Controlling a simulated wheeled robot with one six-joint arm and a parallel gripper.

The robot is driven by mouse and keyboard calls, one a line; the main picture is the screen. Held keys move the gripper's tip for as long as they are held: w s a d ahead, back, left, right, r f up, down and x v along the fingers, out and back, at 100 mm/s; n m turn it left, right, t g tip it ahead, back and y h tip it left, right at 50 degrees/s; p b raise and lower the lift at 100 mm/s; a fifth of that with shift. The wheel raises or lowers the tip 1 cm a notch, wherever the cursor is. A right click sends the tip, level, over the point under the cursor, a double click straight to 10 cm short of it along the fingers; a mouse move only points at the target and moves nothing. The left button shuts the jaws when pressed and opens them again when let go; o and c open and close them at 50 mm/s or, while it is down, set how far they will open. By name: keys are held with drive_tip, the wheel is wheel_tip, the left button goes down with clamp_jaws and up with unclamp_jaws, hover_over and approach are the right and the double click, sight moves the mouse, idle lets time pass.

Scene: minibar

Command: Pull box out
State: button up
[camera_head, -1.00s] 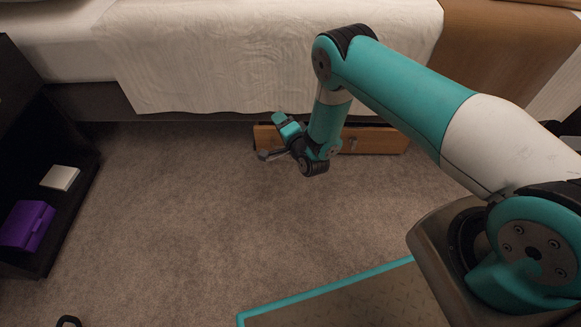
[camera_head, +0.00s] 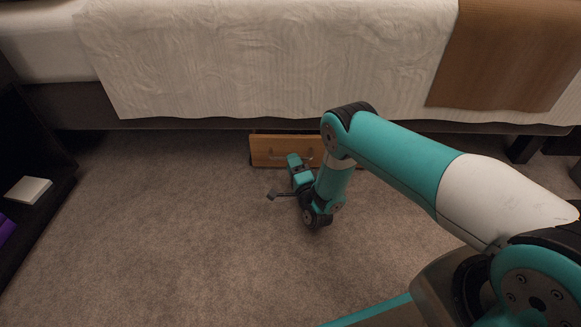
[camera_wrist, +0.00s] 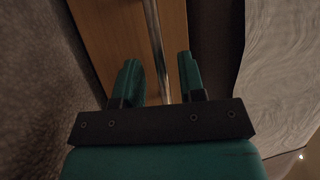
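The box (camera_head: 268,150) is a light wooden box with a flat front, low on the carpet under the bed's edge. Its right part is partly hidden behind my arm in the head view. In the wrist view its wooden front (camera_wrist: 105,35) fills the upper middle, with a long metal bar handle (camera_wrist: 152,35) across it. My gripper (camera_head: 297,159) is at the box's front. In the wrist view the two teal fingers of my gripper (camera_wrist: 160,65) are apart, one on each side of the handle. I see gaps between fingers and handle; contact is not clear.
The bed (camera_head: 270,60) with a white cover stands right above the box. A dark shelf unit (camera_head: 40,215) with a white item (camera_head: 28,190) and a purple item (camera_head: 5,228) is at the left. Open carpet (camera_head: 170,230) lies in front of the box.

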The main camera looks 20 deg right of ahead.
drive_tip(key=shift+b+x, duration=0.45)
drive_tip(key=shift+x, duration=0.7)
clamp_jaws()
